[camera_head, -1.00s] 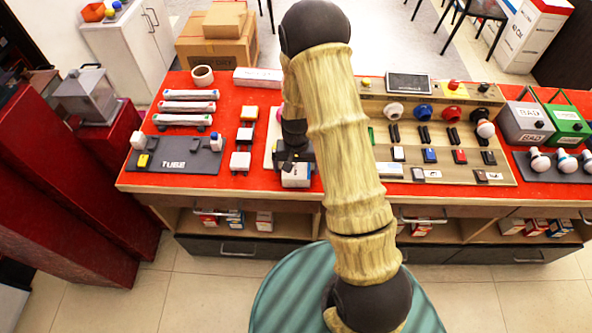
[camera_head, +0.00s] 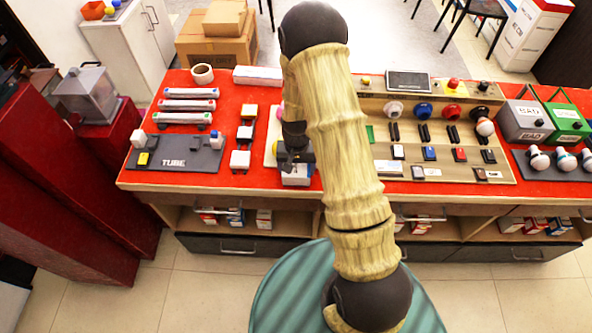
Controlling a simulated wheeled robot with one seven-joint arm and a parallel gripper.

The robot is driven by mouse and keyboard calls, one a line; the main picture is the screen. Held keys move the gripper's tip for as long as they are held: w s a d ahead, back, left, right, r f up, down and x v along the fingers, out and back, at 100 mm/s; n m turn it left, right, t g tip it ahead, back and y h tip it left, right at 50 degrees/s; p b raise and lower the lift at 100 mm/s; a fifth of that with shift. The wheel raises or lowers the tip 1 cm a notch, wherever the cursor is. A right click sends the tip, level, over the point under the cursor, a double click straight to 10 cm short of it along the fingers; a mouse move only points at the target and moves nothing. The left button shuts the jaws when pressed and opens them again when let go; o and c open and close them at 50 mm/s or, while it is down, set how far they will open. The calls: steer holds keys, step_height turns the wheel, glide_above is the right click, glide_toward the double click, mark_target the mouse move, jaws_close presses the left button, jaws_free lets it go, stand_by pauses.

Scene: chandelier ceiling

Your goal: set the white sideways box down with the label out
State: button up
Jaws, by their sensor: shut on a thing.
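The white box (camera_head: 296,179) shows below my gripper (camera_head: 295,160), near the front edge of the red table (camera_head: 190,184). My gripper is shut on it. The gripper and its fingers hide much of the box's upper part. A small dark mark shows on the box, but it is too small to read. I cannot tell whether the box touches the tabletop or hangs just above it.
Small blocks stand in a column left of my gripper. A grey tube board (camera_head: 175,155) lies farther left. A wooden panel (camera_head: 440,160) with switches and bulbs is to the right. Shelves under the tabletop hold several small boxes (camera_head: 264,219). My arm hides the table's middle.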

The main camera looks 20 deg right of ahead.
steer(key=shift+r, duration=0.15)
step_height(320, 180, up, 10)
steer(key=shift+f+b, duration=0.1)
steer(key=shift+b, duration=0.75)
steer(key=s+d+f+m+t+y+b, duration=0.1)
steer(key=d+f+m+b, duration=0.1)
steer(key=d+m+b, duration=1.1)
steer(key=m, duration=0.8)
steer(key=shift+s+d+f, duration=0.15)
steer(key=shift+s+d, duration=0.2)
steer(key=shift+d, duration=0.1)
